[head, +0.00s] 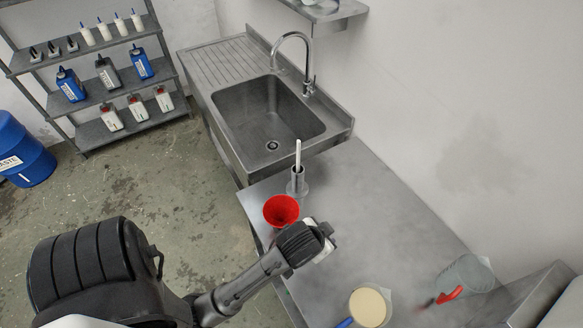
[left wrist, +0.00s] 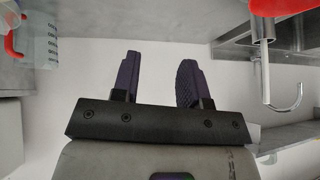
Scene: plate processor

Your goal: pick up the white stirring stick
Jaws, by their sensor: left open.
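The white stirring stick (head: 298,154) stands upright in a small metal holder (head: 297,187) on the steel table, near the sink. In the left wrist view, a thin upright bar beside the tap may be the stick; I cannot tell surely. My left gripper (head: 326,238) is over the table, in front of and to the right of the holder, apart from the stick. Its two dark fingers (left wrist: 157,78) are spread with nothing between them in the left wrist view. My right gripper is not in view.
A red funnel (head: 281,209) stands just left of my gripper. A jug with a red handle (head: 450,295) and a container with cream-coloured contents (head: 369,306) stand at the lower right. A curved tap (head: 292,37) rises behind the sink (head: 222,103). Clear tabletop (head: 365,215) lies right of the holder.

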